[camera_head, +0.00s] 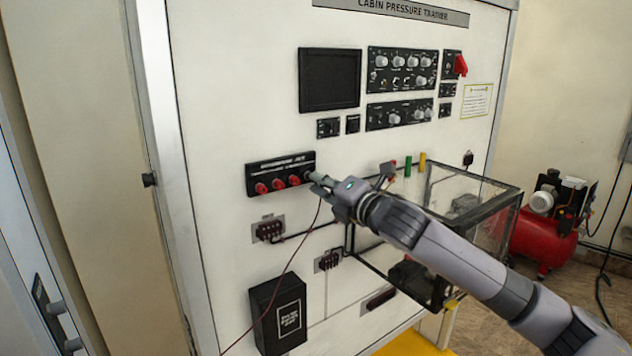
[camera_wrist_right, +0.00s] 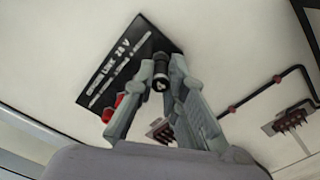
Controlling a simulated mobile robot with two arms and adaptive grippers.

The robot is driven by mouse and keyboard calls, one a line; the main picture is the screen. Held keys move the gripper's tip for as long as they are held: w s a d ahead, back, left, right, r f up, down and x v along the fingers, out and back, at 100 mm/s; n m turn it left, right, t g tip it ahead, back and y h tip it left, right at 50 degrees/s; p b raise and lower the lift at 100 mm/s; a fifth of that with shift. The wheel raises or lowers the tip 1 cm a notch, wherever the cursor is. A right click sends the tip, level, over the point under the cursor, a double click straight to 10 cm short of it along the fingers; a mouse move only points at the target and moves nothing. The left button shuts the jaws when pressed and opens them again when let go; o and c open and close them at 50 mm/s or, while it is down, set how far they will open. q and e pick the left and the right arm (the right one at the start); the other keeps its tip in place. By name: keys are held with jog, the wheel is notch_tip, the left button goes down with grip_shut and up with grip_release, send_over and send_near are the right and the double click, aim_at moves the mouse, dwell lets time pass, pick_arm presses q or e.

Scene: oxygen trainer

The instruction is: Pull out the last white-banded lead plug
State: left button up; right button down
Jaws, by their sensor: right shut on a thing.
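A black jack panel (camera_head: 280,166) with several red sockets (camera_head: 278,184) is on the white trainer wall; the panel also shows in the right wrist view (camera_wrist_right: 112,75). My right gripper (camera_head: 318,182) is at the panel's right end. In the right wrist view its fingers (camera_wrist_right: 161,68) are shut on a dark lead plug (camera_wrist_right: 160,83) with a pale ring. The plug lies over the panel's right end; I cannot tell whether its tip is in a socket. A thin dark red lead (camera_head: 297,248) hangs from near the gripper. My left gripper is out of view.
A clear-walled box (camera_head: 470,205) sticks out from the wall, below and behind my right arm. Terminal blocks (camera_head: 269,231) and a black box (camera_head: 279,313) are below the panel. A red compressor (camera_head: 545,236) stands on the floor at right.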

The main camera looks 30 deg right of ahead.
jog(key=shift+s+d+b, duration=0.2)
jog(key=shift+s+b, duration=1.4)
jog(key=shift+s, duration=0.9)
